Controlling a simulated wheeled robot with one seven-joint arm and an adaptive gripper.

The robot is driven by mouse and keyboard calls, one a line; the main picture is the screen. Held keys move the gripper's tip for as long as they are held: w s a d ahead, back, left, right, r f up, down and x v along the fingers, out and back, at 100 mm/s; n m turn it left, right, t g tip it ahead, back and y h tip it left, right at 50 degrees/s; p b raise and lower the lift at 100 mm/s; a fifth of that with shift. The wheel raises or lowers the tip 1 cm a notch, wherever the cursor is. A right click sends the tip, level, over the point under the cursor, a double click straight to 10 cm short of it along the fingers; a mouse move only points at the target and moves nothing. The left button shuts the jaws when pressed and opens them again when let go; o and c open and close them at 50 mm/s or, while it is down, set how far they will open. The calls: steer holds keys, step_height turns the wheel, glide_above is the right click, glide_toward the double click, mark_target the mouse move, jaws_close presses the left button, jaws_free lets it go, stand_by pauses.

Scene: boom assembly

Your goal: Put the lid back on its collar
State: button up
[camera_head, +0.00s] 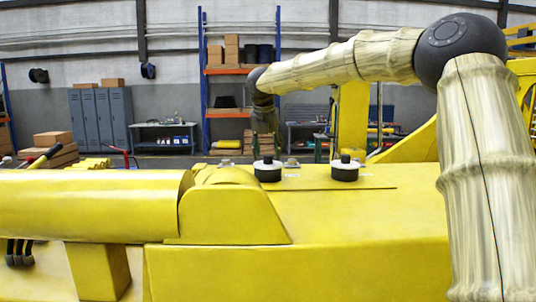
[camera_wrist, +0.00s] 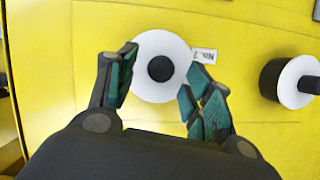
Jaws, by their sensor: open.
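A round white lid with a black knob (camera_wrist: 160,69) lies below my gripper in the wrist view. In the head view this lid (camera_head: 268,163) is on top of a black collar (camera_head: 268,175) on the yellow boom. I cannot tell whether it is fully seated. My gripper (camera_head: 265,148) is above it, fingers downward. In the wrist view the open fingers of my gripper (camera_wrist: 158,80) are on either side of the knob, with gaps; contact is not visible. A second white-topped black cylinder with a knob (camera_head: 345,170) stands to the right; it also shows in the wrist view (camera_wrist: 297,80).
A small white label (camera_wrist: 204,56) lies beside the lid. The yellow boom surface (camera_head: 330,215) in front of the cylinders is clear. A raised yellow housing (camera_head: 230,210) stands to the left. Small grey fittings (camera_head: 292,162) are near the cylinders. Shelves and lockers are far behind.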

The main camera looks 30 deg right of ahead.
steer(key=v, duration=1.1)
steer(key=shift+f, duration=0.2)
steer(key=x, duration=1.1)
steer(key=shift+w+d+f, duration=0.15)
steer(key=shift+f, duration=0.2)
steer(key=shift+r+p, duration=0.5)
steer(key=shift+r, duration=0.35)
steer(key=shift+f, duration=0.1)
